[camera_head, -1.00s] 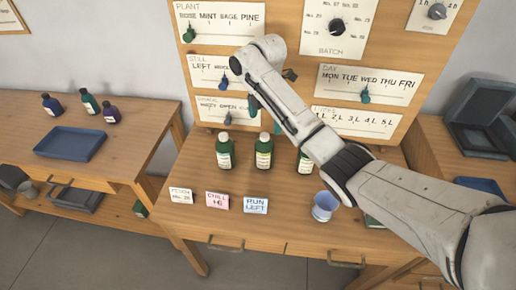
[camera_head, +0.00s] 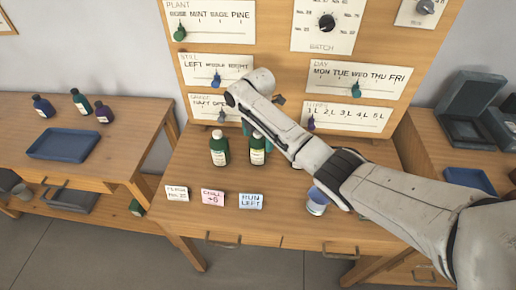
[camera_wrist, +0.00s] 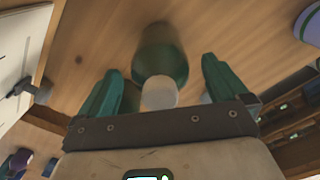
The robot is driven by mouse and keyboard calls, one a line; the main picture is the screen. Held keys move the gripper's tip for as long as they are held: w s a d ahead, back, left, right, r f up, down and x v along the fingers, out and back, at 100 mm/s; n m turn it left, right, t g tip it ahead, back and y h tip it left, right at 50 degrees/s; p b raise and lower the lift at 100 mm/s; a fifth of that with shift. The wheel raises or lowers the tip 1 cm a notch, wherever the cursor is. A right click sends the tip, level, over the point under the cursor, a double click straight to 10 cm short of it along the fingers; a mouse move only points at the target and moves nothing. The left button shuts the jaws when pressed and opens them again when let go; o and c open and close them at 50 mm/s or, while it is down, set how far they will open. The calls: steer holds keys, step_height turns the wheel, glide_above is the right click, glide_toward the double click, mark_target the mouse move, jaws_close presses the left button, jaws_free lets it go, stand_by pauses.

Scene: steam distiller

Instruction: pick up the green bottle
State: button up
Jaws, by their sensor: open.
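Two green bottles with pale labels stand upright on the middle table in the head view, one at left (camera_head: 219,150) and one beside it (camera_head: 258,153). A third place to their right is hidden behind my arm. In the wrist view a green bottle (camera_wrist: 160,50) with a pale cap (camera_wrist: 159,93) lies between the two teal fingers of my gripper (camera_wrist: 161,68). The fingers are open, with gaps on both sides. In the head view my gripper is mostly hidden behind the wrist, above the bottles. Another small green bottle (camera_head: 81,101) stands on the left table.
An upright panel (camera_head: 280,75) with knobs and sliders stands close behind the bottles. A blue tray (camera_head: 65,143) lies on the left table.

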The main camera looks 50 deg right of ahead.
steer(key=shift+r, duration=0.1)
jaws_close()
stand_by(0.8)
